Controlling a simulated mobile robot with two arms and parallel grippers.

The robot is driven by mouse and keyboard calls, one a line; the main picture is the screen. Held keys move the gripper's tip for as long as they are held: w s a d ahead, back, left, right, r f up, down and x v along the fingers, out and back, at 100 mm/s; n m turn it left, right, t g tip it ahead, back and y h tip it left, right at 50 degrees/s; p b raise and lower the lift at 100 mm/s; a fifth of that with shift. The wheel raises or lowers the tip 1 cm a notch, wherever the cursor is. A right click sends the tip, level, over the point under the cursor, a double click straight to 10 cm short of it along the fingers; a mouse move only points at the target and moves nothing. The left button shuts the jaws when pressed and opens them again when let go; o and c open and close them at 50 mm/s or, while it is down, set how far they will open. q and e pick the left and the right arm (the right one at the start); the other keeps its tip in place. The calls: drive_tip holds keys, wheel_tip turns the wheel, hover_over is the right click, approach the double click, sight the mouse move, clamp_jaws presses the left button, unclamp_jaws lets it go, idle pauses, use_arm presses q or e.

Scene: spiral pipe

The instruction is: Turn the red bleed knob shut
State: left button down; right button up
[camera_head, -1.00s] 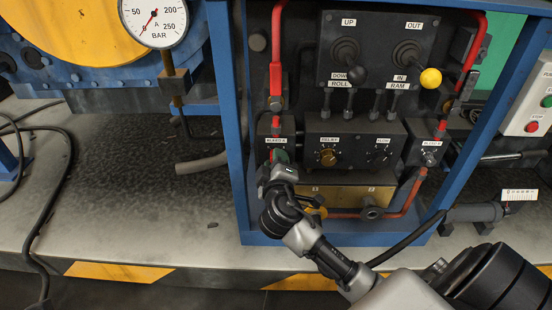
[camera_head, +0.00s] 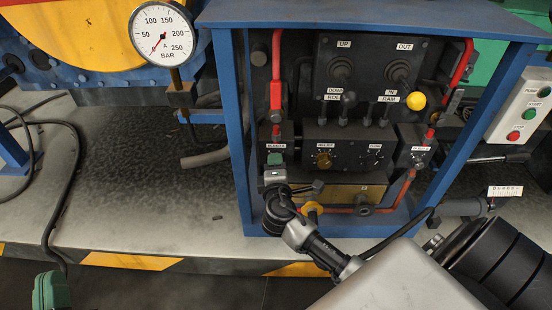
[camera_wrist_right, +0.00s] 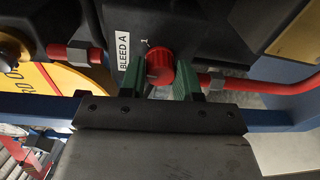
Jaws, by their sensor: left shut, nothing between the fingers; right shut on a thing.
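The red bleed knob (camera_wrist_right: 159,62) is round and ribbed and sits on a black block marked BLEED A. My right gripper (camera_wrist_right: 173,80) is shut on it, with one green finger at each side in the right wrist view. In the head view my right gripper (camera_head: 275,160) is at the lower left of the valve panel, just below the BLEED A label (camera_head: 276,145); the knob is hidden there by the fingers. My left gripper (camera_head: 50,292) shows only its green fingers at the bottom left corner. It is shut, empty and away from the panel.
The blue frame (camera_head: 238,130) surrounds the panel. Red pipes (camera_head: 276,95) run down both sides. A pressure gauge (camera_head: 160,35) stands at the left.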

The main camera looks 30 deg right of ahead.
use_arm(q)
drive_tip(key=s+a+f+g+y+p, duration=0.2)
drive_tip(key=s+a+f+g+p, duration=0.1)
drive_tip(key=f+g, duration=0.6)
drive_tip(key=s+a+f+g+y+p, duration=0.3)
drive_tip(key=s+f+g+p, duration=0.3)
drive_tip(key=s+f+g, duration=0.2)
drive_tip(key=shift+f+n+g+y, duration=0.3)
drive_tip(key=shift+f+n+g, duration=0.1)
drive_tip(key=shift+f+g, duration=0.2)
use_arm(e)
drive_tip(key=shift+a+f+n+g+h, duration=0.1)
drive_tip(key=shift+n+g+h, duration=0.15)
drive_tip(key=shift+n, duration=2.2)
drive_tip(key=shift+n+g+h, duration=0.15)
drive_tip(key=shift+n+g, duration=0.1)
drive_tip(key=shift+n, duration=2.2)
drive_tip(key=o, duration=0.9)
drive_tip(key=shift+o, duration=0.2)
